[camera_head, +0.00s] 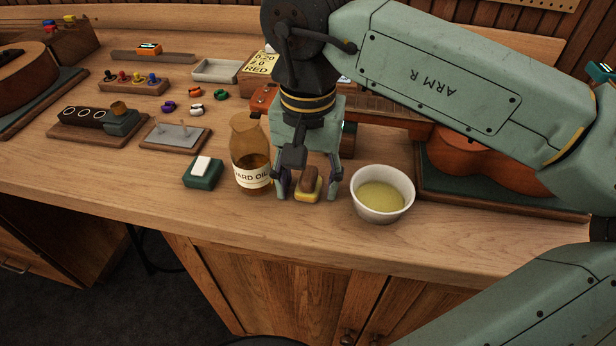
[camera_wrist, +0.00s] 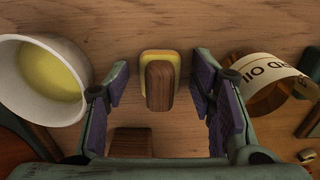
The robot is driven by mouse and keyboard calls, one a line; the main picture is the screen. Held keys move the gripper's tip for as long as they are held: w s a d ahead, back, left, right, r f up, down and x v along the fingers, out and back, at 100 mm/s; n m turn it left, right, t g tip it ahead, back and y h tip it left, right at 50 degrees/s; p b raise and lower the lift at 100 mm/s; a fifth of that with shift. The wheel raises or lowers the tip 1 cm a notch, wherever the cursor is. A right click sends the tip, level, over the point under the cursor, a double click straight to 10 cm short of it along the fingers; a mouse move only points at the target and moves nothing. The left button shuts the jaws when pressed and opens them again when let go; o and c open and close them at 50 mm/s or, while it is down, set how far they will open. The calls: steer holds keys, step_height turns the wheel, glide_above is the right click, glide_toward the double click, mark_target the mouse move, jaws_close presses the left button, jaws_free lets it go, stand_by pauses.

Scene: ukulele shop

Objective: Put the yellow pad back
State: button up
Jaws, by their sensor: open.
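The yellow pad (camera_head: 317,193) lies on the wooden bench near its front edge, with a brown wooden handle (camera_head: 310,180) on top. In the wrist view the yellow pad (camera_wrist: 146,57) lies under its wooden handle (camera_wrist: 160,86), between and a little ahead of my fingers. My gripper (camera_head: 308,194) points down over the pad, with one finger on each side. My gripper (camera_wrist: 160,82) is open, and gaps show between both purple finger pads and the handle. Where the pad belongs cannot be told.
A white bowl (camera_head: 367,211) of yellowish liquid stands close right of my gripper. A labelled oil bottle (camera_head: 247,160) stands close left. A green block with a white top (camera_head: 202,172) lies farther left. A ukulele (camera_head: 470,152) lies behind the bowl. Bare bench lies in front.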

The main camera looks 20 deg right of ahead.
mark_target(308, 175)
steer(key=shift+r, duration=0.1)
step_height(308, 175, up, 10)
steer(key=p, duration=0.7)
steer(key=shift+r, duration=0.25)
steer(key=shift+r+p, duration=0.45)
steer(key=shift+r, duration=0.4)
